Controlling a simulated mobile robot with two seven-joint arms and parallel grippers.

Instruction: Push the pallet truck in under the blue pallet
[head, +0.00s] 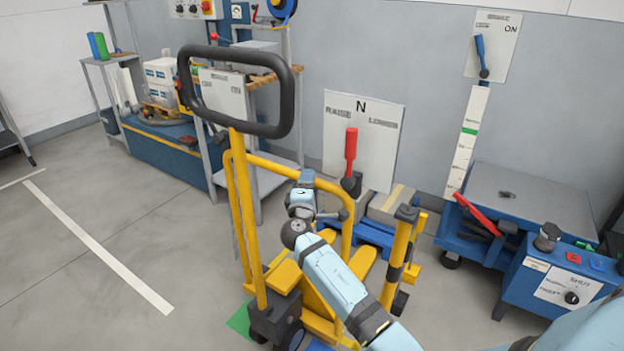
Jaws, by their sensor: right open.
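The yellow pallet truck (238,190) stands in the middle of the head view, with a black loop handle (285,104) at the top of its upright post. The blue pallet (368,233) lies behind the truck's frame, near the back wall, with boxes (395,207) on it. My arm and the truck's frame partly hide it. I cannot tell how far the forks reach under it. My right gripper (338,214) is small in view, in front of the pallet and among the truck's yellow bars. It is open; I cannot tell whether it touches a bar. My left gripper is out of view.
A blue lift table (535,195) with a red lever and a control box (565,285) stands at right. Wall panels carry a red lever (350,152) and a blue lever (481,52). Shelving (240,150) stands behind left. The floor at left is clear, with a white line (100,245).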

